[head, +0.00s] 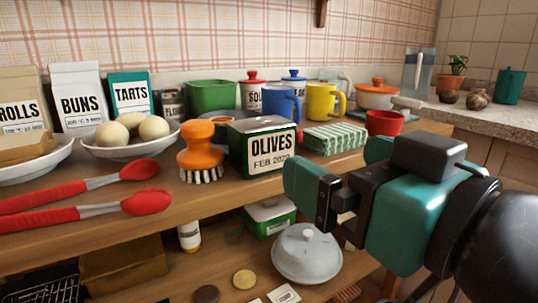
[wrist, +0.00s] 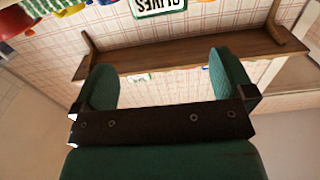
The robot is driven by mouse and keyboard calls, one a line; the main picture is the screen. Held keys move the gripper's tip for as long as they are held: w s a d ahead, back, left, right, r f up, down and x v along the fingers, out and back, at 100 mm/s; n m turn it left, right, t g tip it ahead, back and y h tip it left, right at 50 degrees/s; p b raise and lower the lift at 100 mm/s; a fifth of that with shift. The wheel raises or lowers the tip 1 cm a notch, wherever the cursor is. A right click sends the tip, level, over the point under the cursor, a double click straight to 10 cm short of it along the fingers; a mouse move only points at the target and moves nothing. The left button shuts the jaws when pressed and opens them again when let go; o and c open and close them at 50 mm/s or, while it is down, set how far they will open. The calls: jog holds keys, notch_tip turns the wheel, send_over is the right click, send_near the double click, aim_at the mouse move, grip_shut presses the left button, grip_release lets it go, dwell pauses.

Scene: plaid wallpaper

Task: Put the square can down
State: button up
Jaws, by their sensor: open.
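The square can is a dark green tin (head: 265,147) with a cream "OLIVES" label. It stands upright on the wooden shelf (head: 210,195), near its front edge in the middle of the head view. Its label also shows upside down at the top edge of the wrist view (wrist: 157,6), mostly cut off. My gripper (head: 338,168) is to the right of the can and nearer the camera, apart from it. Its green fingers are spread with nothing between them, as the wrist view also shows (wrist: 163,78).
An orange brush (head: 200,150) stands just left of the can, and folded green cloths (head: 335,138) lie to its right. A red cup (head: 384,122) and blue mug (head: 281,103) are behind. Red-handled tongs (head: 85,185) lie at left. A grey lidded dish (head: 306,254) is below.

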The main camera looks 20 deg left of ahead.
aim_at(273, 132)
jog(key=p+x, duration=0.3)
jog(key=p, duration=0.1)
jog(key=p+x, duration=0.3)
jog(key=p, duration=0.1)
jog(key=p+x, duration=0.3)
jog(key=p, duration=0.1)
jog(key=shift+w+a+r, duration=0.2)
jog(key=shift+w+r, duration=0.1)
jog(key=shift+w+a+f+p, duration=0.2)
jog(key=shift+w+a+p, duration=0.2)
jog(key=shift+a, duration=0.05)
jog(key=p+x, duration=0.3)
jog(key=shift+w+a+p, duration=0.2)
jog(key=shift+a+p, duration=0.15)
jog(key=shift+w+a+p, duration=0.25)
jog(key=shift+a+p, duration=0.05)
jog(key=shift+w+a+f, duration=0.2)
jog(key=shift+a+f, duration=0.05)
jog(key=c, duration=0.9)
